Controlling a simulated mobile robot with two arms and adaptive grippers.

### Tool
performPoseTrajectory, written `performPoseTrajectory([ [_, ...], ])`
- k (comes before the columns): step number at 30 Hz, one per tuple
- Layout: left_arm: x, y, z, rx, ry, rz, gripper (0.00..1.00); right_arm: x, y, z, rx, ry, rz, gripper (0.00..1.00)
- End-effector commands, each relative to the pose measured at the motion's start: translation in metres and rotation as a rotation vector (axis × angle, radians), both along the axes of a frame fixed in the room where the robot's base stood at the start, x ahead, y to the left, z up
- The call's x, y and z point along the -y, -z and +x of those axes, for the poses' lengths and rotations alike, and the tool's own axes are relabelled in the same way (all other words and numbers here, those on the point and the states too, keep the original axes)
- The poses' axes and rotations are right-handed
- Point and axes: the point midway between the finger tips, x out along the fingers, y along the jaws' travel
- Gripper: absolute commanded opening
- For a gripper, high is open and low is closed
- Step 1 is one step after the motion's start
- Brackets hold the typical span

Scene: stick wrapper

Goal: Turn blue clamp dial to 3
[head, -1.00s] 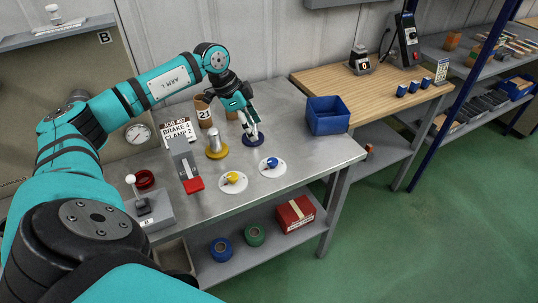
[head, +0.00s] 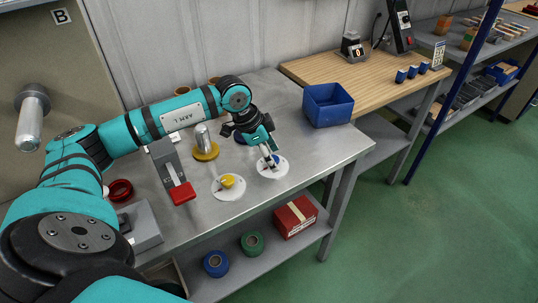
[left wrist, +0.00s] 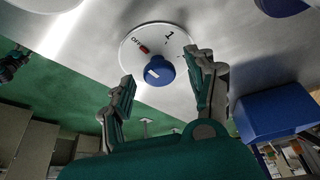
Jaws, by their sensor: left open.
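The blue clamp dial (head: 275,160) is a blue knob on a round white plate (head: 273,172) near the front edge of the metal bench. The left wrist view shows the blue knob (left wrist: 158,70) with a white mark on it. The white plate (left wrist: 178,35) there carries "OFF" with a red mark beside it, and "1"; no 3 is readable. My left gripper (head: 271,152) is over the dial in the head view. In the left wrist view its fingers (left wrist: 162,72) are apart, one on either side of the knob, with no clear contact.
A yellow dial (head: 228,182) on a white plate sits left of the blue one. A blue bin (head: 328,104) stands at the back right.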

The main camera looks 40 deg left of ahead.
Motion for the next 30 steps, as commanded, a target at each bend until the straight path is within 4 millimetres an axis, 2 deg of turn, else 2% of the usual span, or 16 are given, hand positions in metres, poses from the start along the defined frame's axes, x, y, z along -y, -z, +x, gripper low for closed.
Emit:
performPoseTrajectory([
  [3,-0.0001,-0.0001,-0.0001,0.000,0.000,0.000,0.57,0.0023,-0.0004,-0.0001,0.000,-0.001,-0.003,0.47],
  [16,-0.0006,-0.0001,-0.0001,0.000,0.001,0.001,0.02,0.0035,-0.0003,-0.0002,0.000,-0.001,-0.004,0.47],
  [23,-0.0007,-0.0005,0.0000,-0.001,0.018,0.001,0.02,0.0030,-0.0016,-0.0002,0.000,0.000,-0.003,0.47],
  [30,-0.0018,-0.0014,0.0006,-0.003,0.124,0.001,0.02,-0.0008,-0.0070,-0.0004,-0.001,0.002,0.001,0.47],
])
